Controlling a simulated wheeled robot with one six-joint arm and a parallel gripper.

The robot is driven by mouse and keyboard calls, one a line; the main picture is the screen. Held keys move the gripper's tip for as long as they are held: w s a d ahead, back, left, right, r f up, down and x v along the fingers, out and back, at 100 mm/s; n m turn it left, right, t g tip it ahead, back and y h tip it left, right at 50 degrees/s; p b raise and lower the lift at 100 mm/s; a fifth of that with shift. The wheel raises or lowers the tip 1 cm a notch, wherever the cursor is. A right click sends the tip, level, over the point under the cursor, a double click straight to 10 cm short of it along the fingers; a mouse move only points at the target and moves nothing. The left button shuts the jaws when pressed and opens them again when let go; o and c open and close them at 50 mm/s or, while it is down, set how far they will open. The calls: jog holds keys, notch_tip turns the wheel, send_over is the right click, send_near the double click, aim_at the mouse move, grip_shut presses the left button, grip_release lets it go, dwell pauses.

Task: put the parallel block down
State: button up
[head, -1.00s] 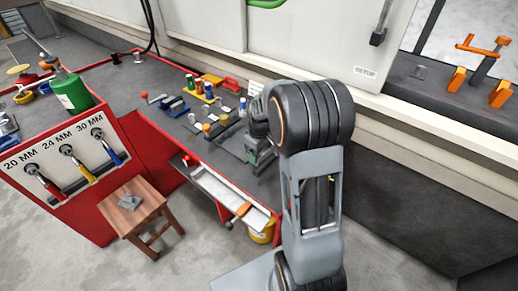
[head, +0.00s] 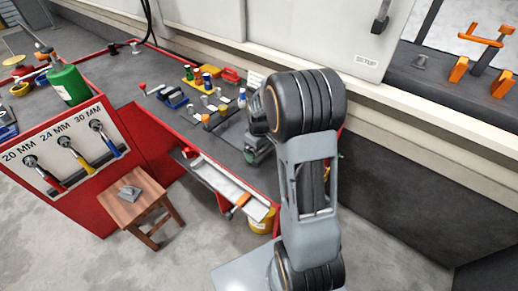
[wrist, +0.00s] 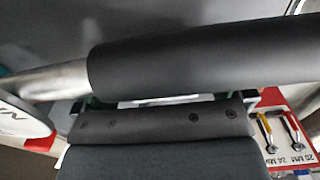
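My gripper (head: 257,150) is over the grey top of the red workbench (head: 170,110), partly hidden behind my own arm in the head view. In the wrist view, a dark bar with several screws crosses the middle, and a thick dark cylinder (wrist: 200,55) with a metal shaft blocks much of the view. A thin pale strip (wrist: 165,100) shows between greenish edges, but I cannot tell whether it is the parallel block. I cannot make out the fingertips or their opening. A small grey metal piece (head: 130,192) lies on the wooden stool (head: 150,202).
Small bottles and tools (head: 205,80) stand on the bench behind my gripper. A green canister (head: 68,83) and a wrench panel (head: 70,150) are at the left. Floor is clear around the stool.

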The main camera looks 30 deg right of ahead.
notch_tip(320, 180, up, 12)
jog(key=p, duration=0.2)
jog(key=s+a+r+m+t, duration=0.1)
jog(key=s+a, duration=0.3)
jog(key=s, duration=0.4)
jog(key=s+a+r+m+t, duration=0.1)
jog(key=s+a+m, duration=0.3)
jog(key=s, duration=0.4)
jog(key=shift+a+r+t, duration=0.15)
jog(key=shift+a+t, duration=0.35)
jog(key=shift+a, duration=0.3)
